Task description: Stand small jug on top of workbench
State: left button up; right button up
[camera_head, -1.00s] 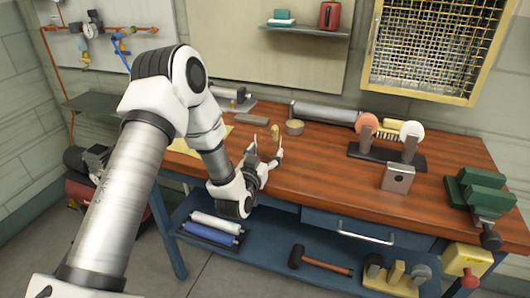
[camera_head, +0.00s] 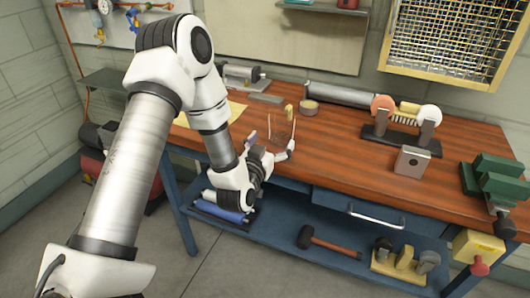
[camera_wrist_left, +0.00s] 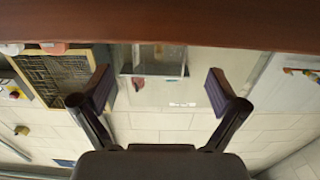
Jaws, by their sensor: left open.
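A small clear, see-through shape that looks like the small jug (camera_head: 281,132) stands upright on the workbench (camera_head: 340,155), near its front edge. Only its faint outline shows. My left gripper (camera_head: 271,150) is open at the front edge of the bench, with its fingers spread just in front of the jug. In the left wrist view the open fingers (camera_wrist_left: 160,92) stand wide apart, and a faint clear outline (camera_wrist_left: 158,62) shows between them. I cannot tell whether any finger touches it. My right gripper is not in view.
A yellow object (camera_head: 289,114) and a round tin (camera_head: 309,107) stand behind the jug. A grinder (camera_head: 403,125), a metal box (camera_head: 412,160) and a green vice (camera_head: 496,185) are to the right. The bench top between the jug and the metal box is clear.

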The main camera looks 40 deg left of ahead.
pick_arm(q)
jog(key=v, duration=0.7)
jog(key=s+d+f+m+g+h, duration=0.1)
jog(key=s+d+f+g, duration=0.2)
jog(key=f, duration=0.4)
jog(key=s+d+f+g+h, duration=0.2)
jog(key=s+f+g, duration=0.1)
jog(key=f, duration=0.5)
jog(key=s+d+f+m+g+h, duration=0.1)
jog(key=s+d+f+g, duration=0.2)
jog(key=f, duration=0.4)
jog(key=s+d+f+g, duration=0.1)
jog(key=s+f+g, duration=0.3)
jog(key=s, duration=0.4)
jog(key=s+d+f+g, duration=0.2)
jog(key=s+f+g, duration=0.2)
jog(key=s, duration=0.5)
jog(key=shift+f+g+h+b, duration=0.3)
jog(key=shift+f+b, duration=0.05)
jog(key=shift+f, duration=0.35)
